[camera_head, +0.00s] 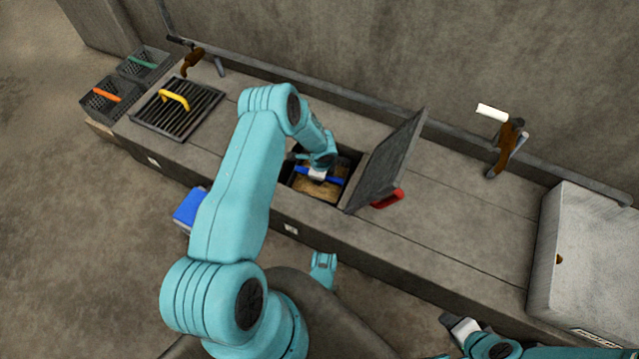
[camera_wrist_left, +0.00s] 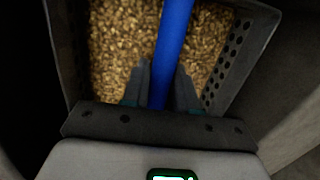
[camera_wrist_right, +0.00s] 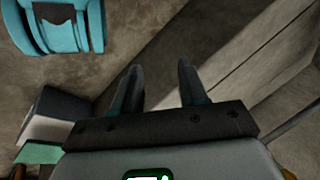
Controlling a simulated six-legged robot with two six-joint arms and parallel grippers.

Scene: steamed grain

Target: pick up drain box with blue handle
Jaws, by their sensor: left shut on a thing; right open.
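The drain box with the blue handle (camera_head: 332,181) sits in an opening of the counter and holds tan grain (camera_head: 315,189). My left gripper (camera_head: 317,174) reaches down over it. In the left wrist view the blue handle (camera_wrist_left: 173,45) runs between the two fingers, and the left gripper (camera_wrist_left: 160,88) is shut on it. The box's perforated walls (camera_wrist_left: 230,58) and the grain (camera_wrist_left: 122,45) show around the handle. My right gripper (camera_wrist_right: 155,85) is open and empty, beside the counter front; in the head view it is at the lower right (camera_head: 452,328).
An open lid (camera_head: 388,160) with a red handle (camera_head: 388,199) leans up right of the opening. A slatted grate (camera_head: 155,115) with a yellow handle and two baskets (camera_head: 105,103) with orange and green handles are at left. A grey box (camera_head: 590,260) stands at right.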

